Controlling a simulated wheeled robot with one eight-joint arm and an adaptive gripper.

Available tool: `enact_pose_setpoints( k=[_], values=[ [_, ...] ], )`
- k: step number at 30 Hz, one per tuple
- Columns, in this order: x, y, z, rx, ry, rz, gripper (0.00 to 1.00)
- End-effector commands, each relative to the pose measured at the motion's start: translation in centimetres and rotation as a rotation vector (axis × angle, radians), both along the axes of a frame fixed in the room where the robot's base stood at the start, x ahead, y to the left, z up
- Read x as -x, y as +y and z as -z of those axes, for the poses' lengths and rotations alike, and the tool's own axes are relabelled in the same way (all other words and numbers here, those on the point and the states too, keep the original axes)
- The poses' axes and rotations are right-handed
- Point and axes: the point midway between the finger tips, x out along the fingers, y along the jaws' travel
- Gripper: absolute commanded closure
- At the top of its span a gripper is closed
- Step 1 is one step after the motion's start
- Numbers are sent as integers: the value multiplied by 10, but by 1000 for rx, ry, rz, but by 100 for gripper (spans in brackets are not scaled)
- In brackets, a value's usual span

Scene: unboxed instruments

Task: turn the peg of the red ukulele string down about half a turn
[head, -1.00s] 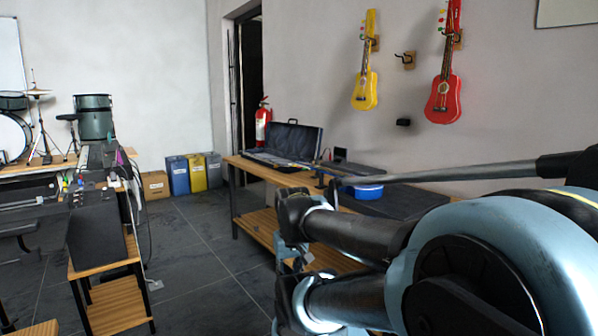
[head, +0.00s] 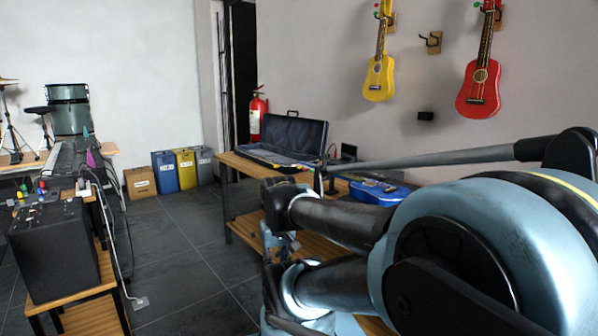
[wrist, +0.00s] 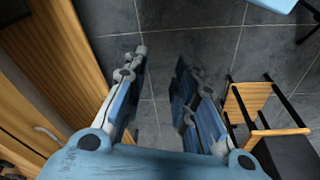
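The red ukulele (head: 480,88) hangs on the wall at the upper right of the head view. Its headstock is cut by the top edge, with a green peg (head: 478,5) beside it; single strings cannot be made out. In the head view my gripper is small and partly hidden by my arm, low at centre, well away from the ukulele. In the wrist view my gripper (wrist: 157,75) has its two fingers spread apart over grey floor tiles, with nothing between them.
A yellow ukulele (head: 379,78) hangs to the left, with an empty wall hook (head: 431,42) between. A bench along the wall bears an open case (head: 290,140) and a blue ukulele (head: 379,192). A black box (head: 53,255) stands on a stand at left. Floor (head: 185,250) between is clear.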

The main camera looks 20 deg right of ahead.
Motion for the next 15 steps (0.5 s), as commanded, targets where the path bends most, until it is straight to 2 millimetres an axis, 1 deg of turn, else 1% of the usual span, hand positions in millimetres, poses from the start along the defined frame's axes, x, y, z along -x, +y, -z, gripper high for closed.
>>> enact_pose_setpoints(
  k=[12, 13, 15],
  values=[
    [0, 0, 0, 1, 0, 0, 74],
    [6, -1, -4, 3, -8, 0, 74],
    [6, -3, -6, 12, -12, -3, 74]
  ],
)
